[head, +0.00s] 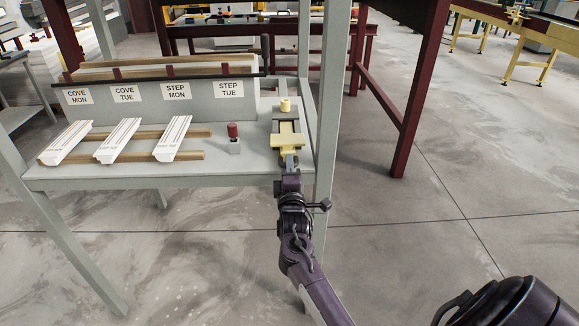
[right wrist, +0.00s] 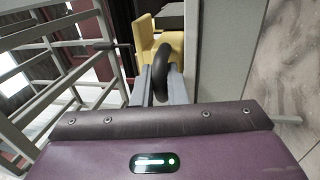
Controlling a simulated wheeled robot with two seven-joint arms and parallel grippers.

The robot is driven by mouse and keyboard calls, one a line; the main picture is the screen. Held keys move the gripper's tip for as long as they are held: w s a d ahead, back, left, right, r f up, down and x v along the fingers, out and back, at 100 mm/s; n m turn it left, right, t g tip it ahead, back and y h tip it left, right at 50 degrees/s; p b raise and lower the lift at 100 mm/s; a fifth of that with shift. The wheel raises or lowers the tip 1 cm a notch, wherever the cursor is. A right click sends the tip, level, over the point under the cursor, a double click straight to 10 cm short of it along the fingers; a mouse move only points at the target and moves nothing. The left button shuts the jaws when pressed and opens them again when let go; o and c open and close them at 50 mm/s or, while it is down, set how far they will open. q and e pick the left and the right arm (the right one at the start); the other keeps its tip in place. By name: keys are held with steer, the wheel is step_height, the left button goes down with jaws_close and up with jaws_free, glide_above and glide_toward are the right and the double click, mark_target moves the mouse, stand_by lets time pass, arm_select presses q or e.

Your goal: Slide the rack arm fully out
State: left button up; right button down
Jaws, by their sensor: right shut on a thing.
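A yellow sliding piece (head: 288,140), which looks like the rack arm, sits on a dark mount at the right end of the grey bench, with a round yellow knob (head: 285,105) behind it. My right gripper (head: 289,162) reaches the piece's near end. In the right wrist view a black curved handle (right wrist: 159,75) stands between the fingers, in front of the yellow piece (right wrist: 145,42). The right gripper is shut on this handle. How far the arm is out cannot be told. My left gripper is not in view.
The grey bench (head: 230,170) holds three white moulding pieces (head: 118,140) on wooden strips and a small red-topped device (head: 233,137). A labelled divider (head: 145,97) stands behind them. A grey post (head: 328,120) rises close right of the gripper. Open concrete floor lies in front and right.

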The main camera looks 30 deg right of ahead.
steer(key=shift+s, duration=0.1)
steer(key=r+p+v, duration=0.3)
steer(key=p+v, duration=0.6)
steer(key=v, duration=0.6)
steer(key=shift+s+a+f+p, duration=0.2)
steer(key=shift+s+a+p, duration=0.15)
steer(key=shift+s, duration=0.25)
steer(key=c, duration=1.8)
jaws_free()
steer(key=shift+s, duration=0.1)
steer(key=b+v, duration=0.1)
steer(key=v, duration=0.7)
steer(key=shift+r+b, duration=0.2)
steer(key=shift+b, duration=0.2)
